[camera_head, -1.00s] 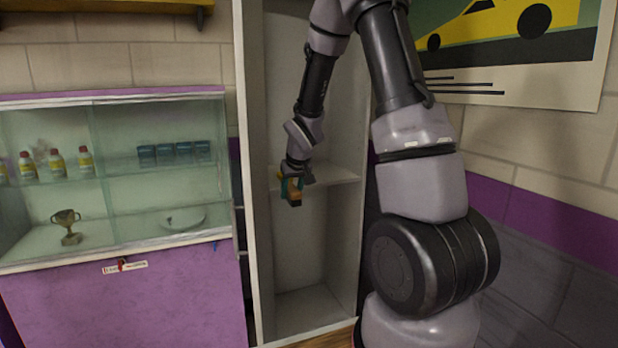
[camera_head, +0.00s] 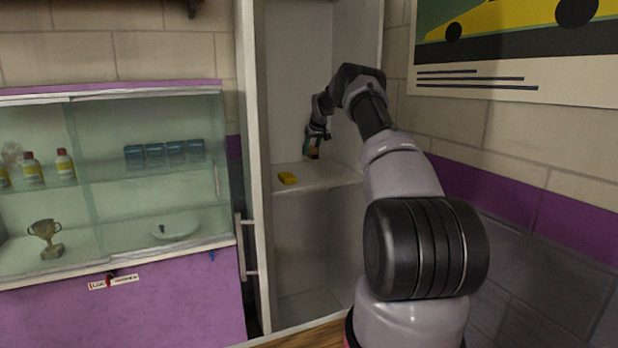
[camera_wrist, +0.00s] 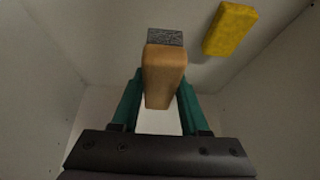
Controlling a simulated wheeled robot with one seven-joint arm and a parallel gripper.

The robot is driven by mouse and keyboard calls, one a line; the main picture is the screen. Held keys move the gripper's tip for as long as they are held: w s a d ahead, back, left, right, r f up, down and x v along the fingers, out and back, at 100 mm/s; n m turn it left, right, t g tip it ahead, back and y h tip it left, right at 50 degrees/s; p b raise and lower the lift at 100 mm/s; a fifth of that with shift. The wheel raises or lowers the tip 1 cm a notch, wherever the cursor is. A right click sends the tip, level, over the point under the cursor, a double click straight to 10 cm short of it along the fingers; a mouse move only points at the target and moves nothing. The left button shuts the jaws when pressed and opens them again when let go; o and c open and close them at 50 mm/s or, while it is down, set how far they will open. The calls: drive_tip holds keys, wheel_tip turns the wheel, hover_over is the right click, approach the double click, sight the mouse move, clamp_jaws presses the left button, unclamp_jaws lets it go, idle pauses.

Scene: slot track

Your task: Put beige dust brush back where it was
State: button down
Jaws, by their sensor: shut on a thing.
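The beige dust brush (camera_wrist: 164,70) is held between the two green fingers of my gripper (camera_wrist: 158,98) in the wrist view. Its wooden body points away from the palm, with a dark grey bristle end (camera_wrist: 165,38) at the far side. In the head view my gripper (camera_head: 315,143) is inside the tall open cabinet, above its middle shelf (camera_head: 325,177) towards the back. The brush looks small there, and I cannot tell whether it touches the shelf.
A yellow block (camera_head: 287,178), like a sponge, lies on the same shelf, left of my gripper. The cabinet's side walls bound the space, and the shelf's front is clear. A glass display case (camera_head: 150,190) stands to the left.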

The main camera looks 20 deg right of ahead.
drive_tip(key=shift+w+d+f, duration=0.1)
drive_tip(key=shift+w+d, duration=0.15)
drive_tip(key=shift+d, duration=0.2)
hover_over(311, 176)
drive_tip(key=s, duration=0.2)
wheel_tip(311, 176, down, 4)
drive_tip(key=shift+f, duration=0.2)
drive_tip(key=shift+s+a+f, duration=0.1)
drive_tip(key=shift+f, duration=2.45)
drive_tip(key=shift+f, duration=0.15)
drive_tip(key=shift+c, duration=2.1)
unclamp_jaws()
